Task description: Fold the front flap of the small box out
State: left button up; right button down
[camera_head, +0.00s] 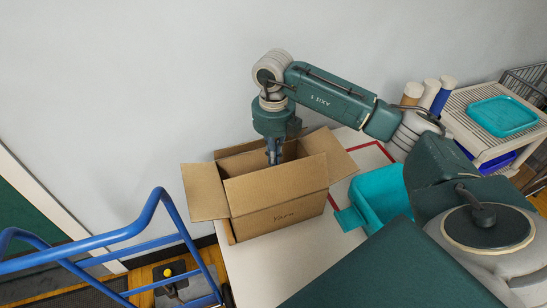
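The small cardboard box (258,224), marked "Yarn", stands on the white table. Its front flap (280,184) stands up above the front wall. The left flap (204,192) and the right flap (340,158) are folded outward. My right gripper (274,161) points straight down over the box opening, just behind the front flap. Its fingers look close together; I cannot tell whether they are fully shut or touch the flap. Nothing is visible between them. The box's inside is mostly hidden by the front flap. My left gripper is not in view.
A teal bin (380,189) stands right of the box, by red tape on the table (268,266). A blue rail (100,238) is at the lower left. A shelf at the right holds a teal tray (503,116). The wall is close behind.

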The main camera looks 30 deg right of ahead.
aim_at(278, 173)
jog(key=shift+s, duration=0.1)
jog(key=shift+s+a, duration=0.2)
jog(key=shift+s, duration=0.65)
jog(key=shift+s+a, duration=0.2)
jog(key=shift+s, duration=0.45)
jog(key=shift+s+a, duration=0.2)
jog(key=shift+s, duration=0.6)
jog(key=shift+s+a+f, duration=0.15)
jog(key=shift+s+f, duration=0.15)
jog(key=shift+s, duration=0.45)
